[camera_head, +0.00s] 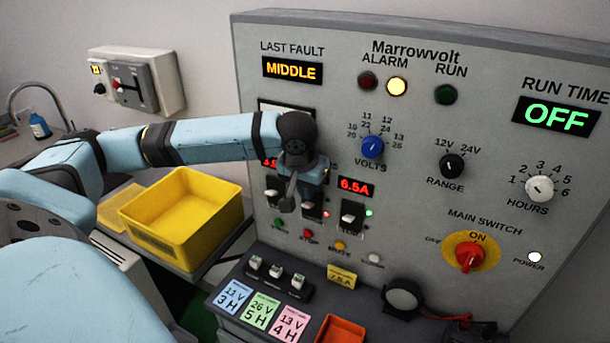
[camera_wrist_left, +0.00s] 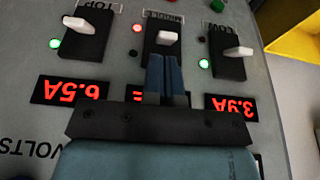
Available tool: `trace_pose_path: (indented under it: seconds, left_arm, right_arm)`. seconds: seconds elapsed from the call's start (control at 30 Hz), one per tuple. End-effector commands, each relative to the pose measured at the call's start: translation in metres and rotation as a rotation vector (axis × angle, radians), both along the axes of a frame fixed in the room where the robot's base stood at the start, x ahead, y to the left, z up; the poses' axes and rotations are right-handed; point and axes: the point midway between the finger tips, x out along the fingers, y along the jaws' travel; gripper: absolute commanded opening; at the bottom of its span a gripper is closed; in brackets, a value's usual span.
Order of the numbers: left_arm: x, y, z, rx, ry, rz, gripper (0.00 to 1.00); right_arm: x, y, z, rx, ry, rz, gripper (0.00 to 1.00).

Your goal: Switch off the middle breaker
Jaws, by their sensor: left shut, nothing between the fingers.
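The middle breaker (camera_wrist_left: 158,40) is a black block with a white lever (camera_wrist_left: 167,37), between the TOP breaker (camera_wrist_left: 86,33) and the LOW breaker (camera_wrist_left: 226,53). The wrist picture is upside down. A red lamp glows beside the middle breaker; green lamps glow beside the other two. In the head view the middle breaker (camera_head: 310,207) is partly behind my left gripper (camera_head: 288,206). Its shut, empty fingers (camera_wrist_left: 163,60) overlap the middle breaker's body close to the lever; I cannot tell whether they touch. The fingers hide most of the middle display. My right gripper is not in view.
The Marrowvolt panel (camera_head: 420,130) shows last fault MIDDLE, with ALARM lit yellow. The red main switch (camera_head: 468,257) is on its right. Below are a small switch block (camera_head: 280,290), coloured cards and an orange tray (camera_head: 340,330). A yellow bin (camera_head: 200,235) stands left.

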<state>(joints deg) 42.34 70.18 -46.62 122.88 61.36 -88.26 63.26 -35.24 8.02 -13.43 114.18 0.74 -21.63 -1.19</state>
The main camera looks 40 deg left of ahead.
Motion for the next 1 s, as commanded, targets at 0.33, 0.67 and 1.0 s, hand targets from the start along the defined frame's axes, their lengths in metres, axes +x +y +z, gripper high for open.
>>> trace_pose_path:
  seconds: [0.33, 0.67, 1.0]
  left_arm:
    - [0.008, 0.002, -0.026, -0.001, 0.0, -0.001, 0.0]
    - [0.007, 0.002, -0.026, 0.0, -0.003, -0.001, 0.0]
    - [0.005, 0.001, -0.028, 0.018, -0.057, -0.001, 0.0]
  right_arm:
    - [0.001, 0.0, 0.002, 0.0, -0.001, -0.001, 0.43]
    - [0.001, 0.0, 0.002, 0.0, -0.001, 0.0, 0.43]
    - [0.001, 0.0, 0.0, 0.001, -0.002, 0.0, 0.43]
